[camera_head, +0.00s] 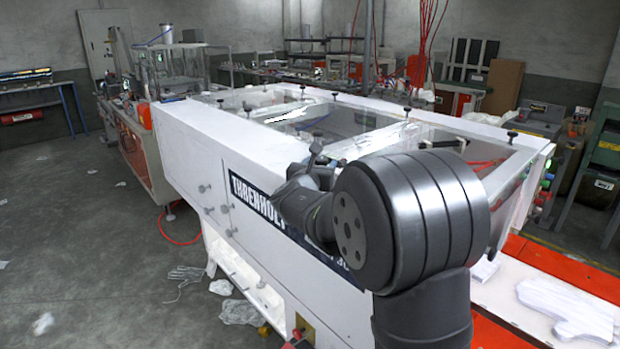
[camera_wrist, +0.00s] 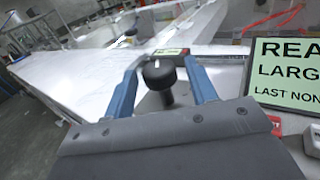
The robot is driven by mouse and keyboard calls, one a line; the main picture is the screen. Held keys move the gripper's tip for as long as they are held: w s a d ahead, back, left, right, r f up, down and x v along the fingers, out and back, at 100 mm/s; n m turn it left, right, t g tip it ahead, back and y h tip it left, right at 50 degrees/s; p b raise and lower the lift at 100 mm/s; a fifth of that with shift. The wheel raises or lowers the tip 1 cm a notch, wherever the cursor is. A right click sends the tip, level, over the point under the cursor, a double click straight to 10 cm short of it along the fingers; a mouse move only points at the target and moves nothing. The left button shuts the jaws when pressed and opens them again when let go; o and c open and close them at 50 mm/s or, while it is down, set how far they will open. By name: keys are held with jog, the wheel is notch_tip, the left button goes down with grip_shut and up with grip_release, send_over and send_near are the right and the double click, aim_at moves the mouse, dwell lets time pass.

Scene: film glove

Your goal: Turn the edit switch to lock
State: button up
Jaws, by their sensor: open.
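In the wrist view a black rotary knob (camera_wrist: 159,74) with a short white mark on its top stands on a white surface; I take it for the edit switch. A small panel with a pale green face (camera_wrist: 171,52) sits just behind it, its text too small to read. My gripper (camera_wrist: 163,72) is open, with one blue finger on each side of the knob. Gaps show between knob and fingers. In the head view my gripper (camera_head: 317,155) is over the near side of the white machine (camera_head: 183,130); my arm hides the knob there.
The machine's top has clear covers and black knobs (camera_head: 334,98). White glove shapes (camera_head: 570,308) lie at the right.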

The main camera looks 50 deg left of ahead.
jog(key=v, duration=1.6)
jog(key=shift+s+d, duration=0.1)
jog(key=shift+s, duration=0.05)
jog(key=s+a+m+t+h, duration=0.2)
jog(key=a+m+h, duration=0.2)
jog(key=a+h, duration=0.2)
jog(key=shift+m+h, duration=0.3)
jog(key=w+a, duration=0.1)
jog(key=w, duration=0.4)
jog(key=w+a, duration=0.1)
jog(key=w, duration=0.5)
jog(key=w+a, duration=0.1)
jog(key=w, duration=0.5)
jog(key=shift+r, duration=0.3)
